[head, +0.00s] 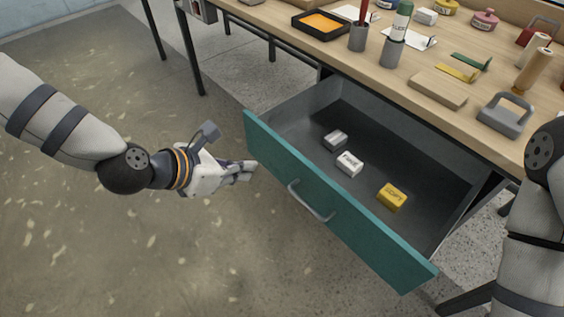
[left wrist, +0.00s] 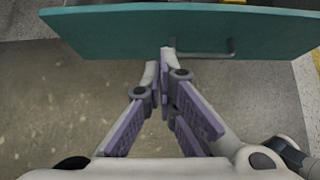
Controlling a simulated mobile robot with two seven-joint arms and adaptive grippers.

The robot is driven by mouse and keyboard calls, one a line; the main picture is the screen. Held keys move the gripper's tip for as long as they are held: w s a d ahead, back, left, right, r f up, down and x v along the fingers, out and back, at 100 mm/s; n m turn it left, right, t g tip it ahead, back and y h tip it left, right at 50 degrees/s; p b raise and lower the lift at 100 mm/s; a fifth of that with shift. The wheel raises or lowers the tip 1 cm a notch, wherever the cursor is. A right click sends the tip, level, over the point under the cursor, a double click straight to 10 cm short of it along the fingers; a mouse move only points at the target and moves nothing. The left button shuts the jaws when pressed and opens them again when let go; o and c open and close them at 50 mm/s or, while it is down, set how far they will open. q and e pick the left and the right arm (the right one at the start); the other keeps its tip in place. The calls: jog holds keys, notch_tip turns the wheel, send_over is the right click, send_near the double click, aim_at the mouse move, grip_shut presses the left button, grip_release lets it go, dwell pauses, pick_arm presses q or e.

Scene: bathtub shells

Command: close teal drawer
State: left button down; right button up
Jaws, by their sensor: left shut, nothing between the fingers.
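The teal drawer (head: 335,205) is pulled out from under the wooden desk, and its inside shows. Its front carries a silver bar handle (head: 311,202). Inside lie a grey block (head: 335,140), a white block (head: 349,163) and a yellow block (head: 392,196). My left gripper (head: 250,170) is shut and empty, just in front of the drawer front near its left end. In the left wrist view the closed fingertips (left wrist: 167,52) point at the teal front (left wrist: 110,30), left of the handle (left wrist: 232,48). I cannot tell whether they touch it. My right gripper is out of view.
The desk top (head: 400,60) holds a black tray with orange inside (head: 320,24), grey cups (head: 392,52), a grey handled block (head: 504,115) and several other items. Black desk legs stand at the upper left. The floor in front of the drawer is clear.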

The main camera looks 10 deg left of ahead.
pick_arm(q)
jog(key=b, duration=0.2)
send_near(293, 162)
notch_tip(293, 162, down, 3)
jog(key=w+d, duration=0.2)
jog(key=shift+w+f, duration=0.2)
jog(key=shift+w, duration=0.25)
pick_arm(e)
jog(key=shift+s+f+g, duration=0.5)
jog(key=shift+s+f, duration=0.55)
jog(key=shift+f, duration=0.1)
